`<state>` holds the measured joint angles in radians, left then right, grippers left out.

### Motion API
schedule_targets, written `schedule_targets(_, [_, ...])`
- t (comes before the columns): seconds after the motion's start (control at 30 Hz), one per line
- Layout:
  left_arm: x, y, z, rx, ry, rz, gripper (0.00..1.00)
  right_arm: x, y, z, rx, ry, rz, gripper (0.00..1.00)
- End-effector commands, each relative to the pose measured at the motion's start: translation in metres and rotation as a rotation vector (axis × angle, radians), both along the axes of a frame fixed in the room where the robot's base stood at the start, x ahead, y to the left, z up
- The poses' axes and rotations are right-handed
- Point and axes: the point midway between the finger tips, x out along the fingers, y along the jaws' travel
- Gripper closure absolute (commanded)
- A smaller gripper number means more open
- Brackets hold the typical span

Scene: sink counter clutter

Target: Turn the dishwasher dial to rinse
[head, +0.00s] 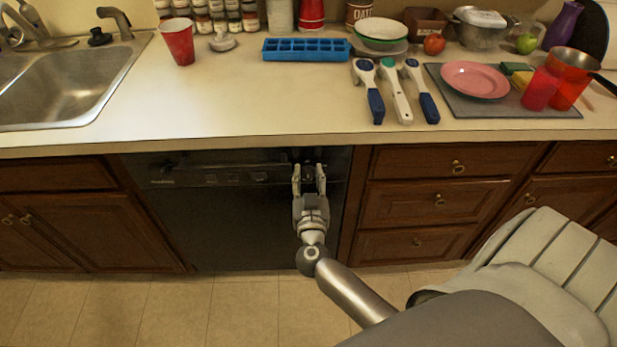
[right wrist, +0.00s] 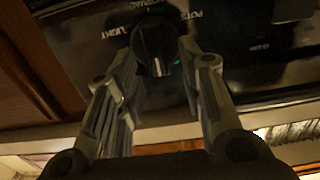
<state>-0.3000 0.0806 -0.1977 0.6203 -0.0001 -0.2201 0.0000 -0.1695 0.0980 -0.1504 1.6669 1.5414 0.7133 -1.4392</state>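The black dishwasher (head: 240,222) is under the counter between wooden cabinets. Its dial (right wrist: 153,46) is a round black knob with a raised grip, on the dark control panel in the right wrist view. The panel labels appear upside down there, and I cannot tell which setting the dial points to. My right gripper (head: 309,168) is at the panel's right end. In the right wrist view its fingers (right wrist: 159,55) are spread, one on each side of the dial; I cannot tell if either touches it. My left gripper is not in view.
The counter edge (head: 230,143) overhangs just above the panel. Wooden drawers (head: 430,203) stand right of the dishwasher. A red cup (head: 179,42), a blue ice tray (head: 306,49) and several utensils lie on the counter. The floor (head: 240,310) in front is clear.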

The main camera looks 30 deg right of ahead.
Motion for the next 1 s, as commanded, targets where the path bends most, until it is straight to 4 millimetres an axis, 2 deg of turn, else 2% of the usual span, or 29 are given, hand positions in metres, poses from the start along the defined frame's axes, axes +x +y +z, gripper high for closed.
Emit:
schedule_targets(0.17, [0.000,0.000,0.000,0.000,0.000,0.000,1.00,0.000,0.000,0.000,0.000,0.000,0.000,0.64])
schedule_targets(0.47, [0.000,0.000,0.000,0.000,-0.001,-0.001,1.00,0.000,0.000,0.000,0.000,0.000,0.000,1.00])
schedule_targets(0.77, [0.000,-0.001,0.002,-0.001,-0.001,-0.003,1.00,-0.001,0.000,0.001,0.015,-0.009,0.000,1.00])
schedule_targets(1.0, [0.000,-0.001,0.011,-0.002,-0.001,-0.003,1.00,-0.002,-0.002,0.001,0.109,-0.063,-0.001,1.00])
